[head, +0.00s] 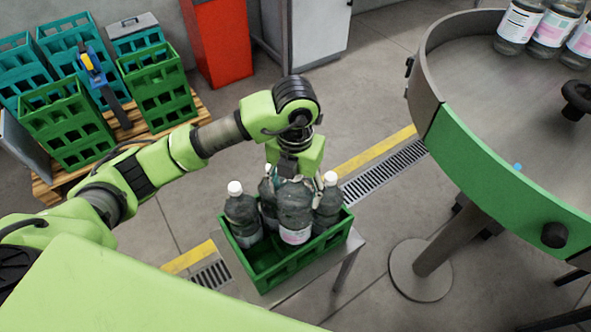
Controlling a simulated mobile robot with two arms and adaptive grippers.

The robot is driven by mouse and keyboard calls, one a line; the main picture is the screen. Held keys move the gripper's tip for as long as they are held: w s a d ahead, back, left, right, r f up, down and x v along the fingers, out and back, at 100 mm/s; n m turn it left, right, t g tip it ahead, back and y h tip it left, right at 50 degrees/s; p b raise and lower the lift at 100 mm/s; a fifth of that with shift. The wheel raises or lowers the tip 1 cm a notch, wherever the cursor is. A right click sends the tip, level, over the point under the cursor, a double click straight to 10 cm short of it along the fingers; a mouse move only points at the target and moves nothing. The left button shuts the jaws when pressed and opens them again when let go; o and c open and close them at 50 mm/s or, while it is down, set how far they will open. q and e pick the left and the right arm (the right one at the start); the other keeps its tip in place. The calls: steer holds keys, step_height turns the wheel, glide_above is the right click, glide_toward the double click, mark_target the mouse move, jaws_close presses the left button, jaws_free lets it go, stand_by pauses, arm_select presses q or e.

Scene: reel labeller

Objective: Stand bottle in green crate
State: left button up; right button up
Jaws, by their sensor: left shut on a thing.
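The green crate (257,270) stands on a small grey table in the lower middle of the head view. My left gripper (293,178) points down over the crate and is shut on a dark clear bottle (295,212) with a pink and white label. This bottle is upright, among the others in the crate; its cap is hidden by the gripper, and I cannot tell if its base touches the crate floor. White-capped bottles stand at its left (242,212) and right (328,203), and another (267,196) is partly hidden behind. The crate's front part is empty. My right gripper is not in view.
A round turntable (465,105) with a green rim stands at the right, with several labelled bottles (519,22) at its far edge. Stacked green and teal crates (65,122) stand on a pallet at the upper left. A red cabinet (218,42) stands behind.

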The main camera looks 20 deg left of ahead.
arm_select(q)
step_height(320, 180, down, 10)
steer(key=p, duration=0.1)
steer(key=shift+r+p, duration=0.2)
steer(key=shift+p, duration=0.15)
steer(key=shift+w, duration=0.1)
steer(key=shift+f, duration=0.15)
steer(key=o, duration=2.1)
steer(key=shift+s, duration=0.2)
